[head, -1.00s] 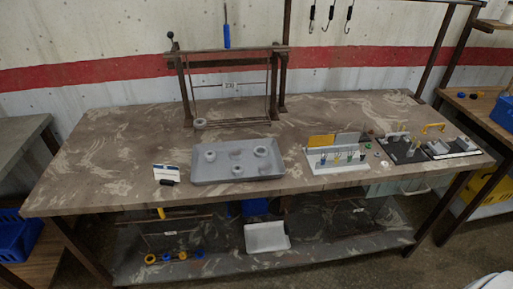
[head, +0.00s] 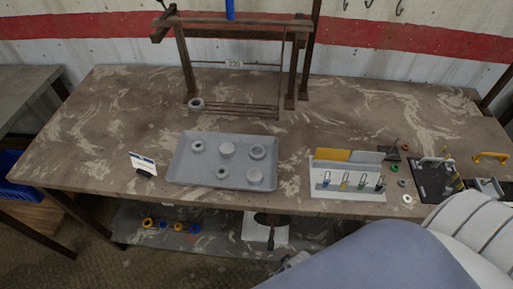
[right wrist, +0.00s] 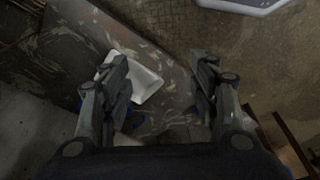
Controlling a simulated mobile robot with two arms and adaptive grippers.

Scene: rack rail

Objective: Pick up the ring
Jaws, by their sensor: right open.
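A grey ring (head: 196,104) sits at the left end of the low rails of the rack (head: 186,65) at the back of the table. The grey tray (head: 208,182) in front holds several round grey pieces. Some show a hole, such as the ring-like piece (head: 258,152) at its right; others look solid on top, such as the round piece (head: 227,150). I cannot tell which ring is meant. My right gripper (right wrist: 160,75) is open and empty in the right wrist view, above the floor and lower shelf, away from the rings. My left gripper is not in view.
A white card stand (head: 143,164) is left of the tray. A white holder with small hooks (head: 345,192) and a black board (head: 432,180) stand right. The table between tray and rack is clear.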

